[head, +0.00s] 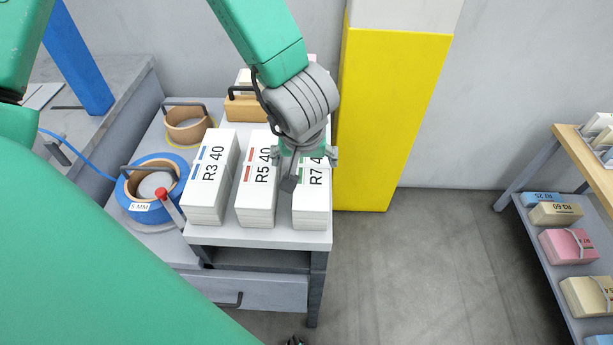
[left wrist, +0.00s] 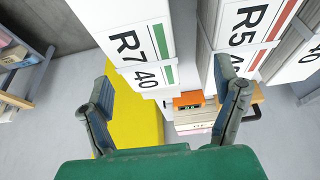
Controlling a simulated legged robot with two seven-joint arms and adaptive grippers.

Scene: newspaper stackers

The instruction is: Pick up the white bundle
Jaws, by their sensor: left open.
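Three white bundles stand side by side on a grey cabinet top (head: 262,238). The left one is marked R3 40 (head: 210,185) with a blue stripe, the middle one R5 40 (head: 256,200) with a red stripe, the right one R7 40 (head: 312,212) with a green stripe. My left gripper (head: 304,170) is open over the right bundle and partly hides its far part. In the left wrist view, the R7 bundle (left wrist: 130,38) and R5 bundle (left wrist: 245,30) show beyond the open fingers (left wrist: 165,105). Nothing is held.
A yellow column (head: 385,115) rises at the right. A shelf (head: 565,280) with coloured bundles stands far right, across open floor.

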